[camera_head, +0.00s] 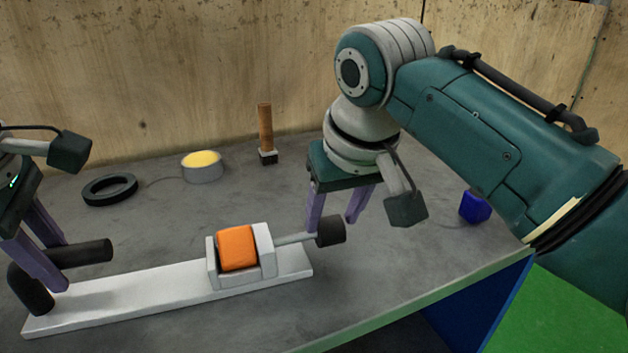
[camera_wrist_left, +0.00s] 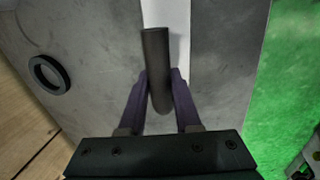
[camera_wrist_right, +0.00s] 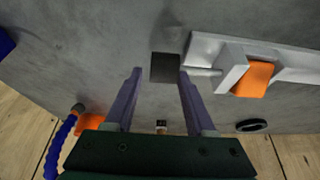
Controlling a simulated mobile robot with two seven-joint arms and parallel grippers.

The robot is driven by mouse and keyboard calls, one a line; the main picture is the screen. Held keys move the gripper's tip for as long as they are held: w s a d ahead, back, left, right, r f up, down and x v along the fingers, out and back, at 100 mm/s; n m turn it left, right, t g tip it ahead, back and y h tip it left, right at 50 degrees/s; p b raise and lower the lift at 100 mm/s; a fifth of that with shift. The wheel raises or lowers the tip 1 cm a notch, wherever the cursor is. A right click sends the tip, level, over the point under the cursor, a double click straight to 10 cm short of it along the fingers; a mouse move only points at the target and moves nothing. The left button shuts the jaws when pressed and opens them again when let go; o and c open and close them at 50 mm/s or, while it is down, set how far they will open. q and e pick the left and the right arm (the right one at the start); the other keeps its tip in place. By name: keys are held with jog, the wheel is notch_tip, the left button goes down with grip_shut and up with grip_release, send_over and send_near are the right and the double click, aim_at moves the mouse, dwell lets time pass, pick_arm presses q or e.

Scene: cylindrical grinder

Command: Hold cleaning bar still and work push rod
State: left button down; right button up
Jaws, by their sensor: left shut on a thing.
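The cleaning bar is a long white bar (camera_head: 130,296) lying on the grey table, with a black cylindrical grip (camera_head: 88,252) across its left end. My left gripper (camera_head: 60,268) is shut on this grip, which shows between its fingers in the left wrist view (camera_wrist_left: 156,60). A white holder (camera_head: 265,250) with an orange block (camera_head: 237,248) sits near the bar's right end. The push rod (camera_head: 293,239) sticks out of the holder to the right and ends in a black knob (camera_head: 331,231). My right gripper (camera_head: 335,222) is open and empty, its fingers apart around or just above the knob (camera_wrist_right: 165,67).
Behind the bar stand a black ring (camera_head: 109,189), a grey round tin with yellow inside (camera_head: 202,167) and a wooden-handled tool (camera_head: 266,135). A blue block (camera_head: 474,207) lies at the right, near the table edge.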

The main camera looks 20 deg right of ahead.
pick_arm(q)
jog(key=shift+a, duration=0.1)
pick_arm(e)
jog(key=v, duration=1)
jog(key=shift+r, duration=0.25)
pick_arm(q)
jog(key=c, duration=0.5)
grip_release()
jog(key=r, duration=0.4)
jog(key=s+r, duration=0.1)
jog(key=r, duration=0.3)
jog(key=s+r, duration=0.1)
jog(key=r, duration=0.2)
jog(key=shift+s+r, duration=0.2)
jog(key=shift+r, duration=0.2)
pick_arm(e)
jog(key=shift+s, duration=0.1)
